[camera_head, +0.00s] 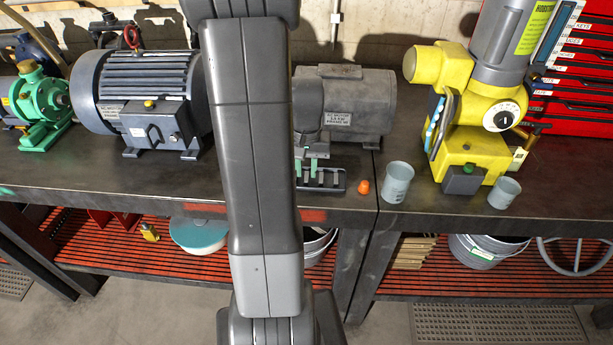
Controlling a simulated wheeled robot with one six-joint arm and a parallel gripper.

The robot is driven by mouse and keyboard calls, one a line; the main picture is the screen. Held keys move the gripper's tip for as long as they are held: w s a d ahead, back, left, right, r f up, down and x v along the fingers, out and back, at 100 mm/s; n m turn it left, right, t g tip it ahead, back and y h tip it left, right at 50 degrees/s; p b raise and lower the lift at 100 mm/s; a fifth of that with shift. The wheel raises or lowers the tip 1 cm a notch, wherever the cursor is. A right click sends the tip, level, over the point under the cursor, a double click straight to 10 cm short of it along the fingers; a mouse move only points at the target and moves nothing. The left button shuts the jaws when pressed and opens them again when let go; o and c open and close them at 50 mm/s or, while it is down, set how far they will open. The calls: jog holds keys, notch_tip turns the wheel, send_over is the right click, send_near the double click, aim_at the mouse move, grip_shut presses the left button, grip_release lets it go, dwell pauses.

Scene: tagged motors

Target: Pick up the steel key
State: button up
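I cannot make out the steel key in this view; it may be hidden behind my arm or too small to tell. My gripper (306,168) is partly hidden behind my arm. Its two green-tipped fingers point down and appear apart, with a gap between them. They are over or just in front of a black slotted tray (333,182) on the dark workbench (340,208). I cannot tell whether the fingers touch the tray or anything in it.
A grey motor (362,98) stands behind the tray. A larger blue-grey motor (150,95) and green pump (38,105) stand left. An orange piece (363,187), two grey cups (397,182) (504,192) and a yellow machine (470,140) are right. A red cabinet (575,90) stands behind.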

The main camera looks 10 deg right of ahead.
jog(key=shift+f, duration=0.55)
grip_shut()
jog(key=shift+r, duration=0.15)
